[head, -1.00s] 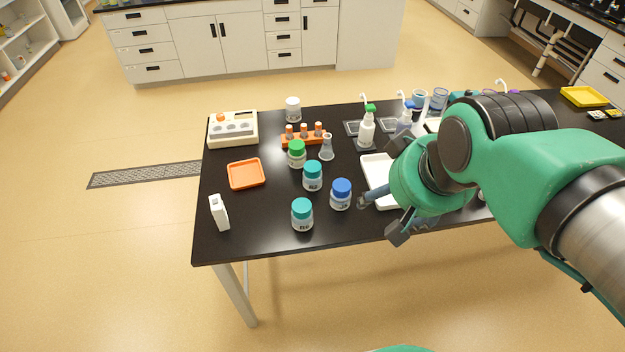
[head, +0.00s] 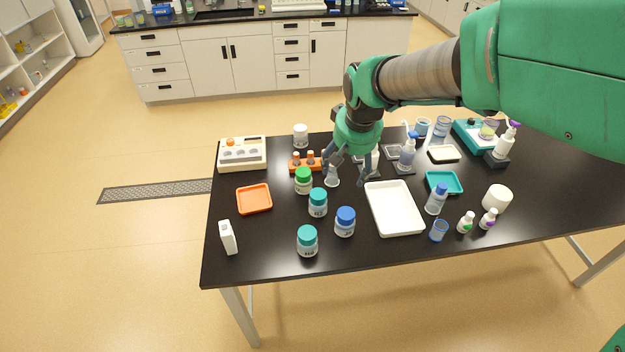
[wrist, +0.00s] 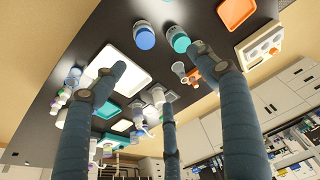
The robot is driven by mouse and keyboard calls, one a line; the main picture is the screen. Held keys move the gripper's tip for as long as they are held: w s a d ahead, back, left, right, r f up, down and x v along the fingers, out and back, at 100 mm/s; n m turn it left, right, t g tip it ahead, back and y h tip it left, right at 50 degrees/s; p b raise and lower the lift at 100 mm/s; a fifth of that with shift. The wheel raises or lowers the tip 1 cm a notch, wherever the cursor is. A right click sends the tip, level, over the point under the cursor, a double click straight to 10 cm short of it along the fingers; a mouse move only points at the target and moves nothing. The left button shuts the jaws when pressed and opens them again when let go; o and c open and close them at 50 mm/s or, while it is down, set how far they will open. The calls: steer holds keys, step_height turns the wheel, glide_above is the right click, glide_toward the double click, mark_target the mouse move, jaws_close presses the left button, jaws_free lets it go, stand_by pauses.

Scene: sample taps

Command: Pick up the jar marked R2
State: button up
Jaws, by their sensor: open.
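Two teal-lidded jars stand on the black table, one in the middle (head: 318,204) and one nearer the front edge (head: 307,241). The middle one's label looks like R2; the front one's looks different, but both are too small to read surely. A blue-lidded jar (head: 345,222) and a green-lidded jar (head: 303,181) stand beside them. My gripper (head: 347,172) is open and empty, above the table behind and right of the jars. The wrist view shows its spread fingers (wrist: 160,76), with a teal-lidded jar (wrist: 178,40) and the blue-lidded jar (wrist: 144,36) beyond them.
A glass flask (head: 332,176) and an orange tube rack (head: 304,165) stand close to the gripper. A white tray (head: 396,222) lies right of the jars, an orange tray (head: 254,199) left. Bottles and beakers crowd the right.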

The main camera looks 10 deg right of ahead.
steer(key=w+a+f+g+p, duration=0.1)
steer(key=w+a+f+p, duration=0.1)
steer(key=w+f, duration=0.7)
steer(key=p, duration=0.2)
glide_above(319, 193)
steer(key=s, duration=0.1)
steer(key=shift+g, duration=0.3)
step_height(319, 193, down, 10)
steer(key=shift+f, duration=0.25)
steer(key=shift+f, duration=0.15)
steer(key=shift+w+f, duration=0.2)
steer(key=shift+f, duration=1.2)
steer(key=shift+w+f, duration=0.2)
steer(key=shift+f, duration=1.15)
steer(key=shift+w+f, duration=0.2)
steer(key=shift+f, duration=1.2)
steer(key=shift+w+a+f, duration=0.1)
steer(key=shift+w+f, duration=0.05)
steer(key=shift+f, duration=1.15)
steer(key=shift+w+a+f, duration=0.1)
steer(key=shift+w+f, duration=0.05)
steer(key=shift+f, duration=1.1)
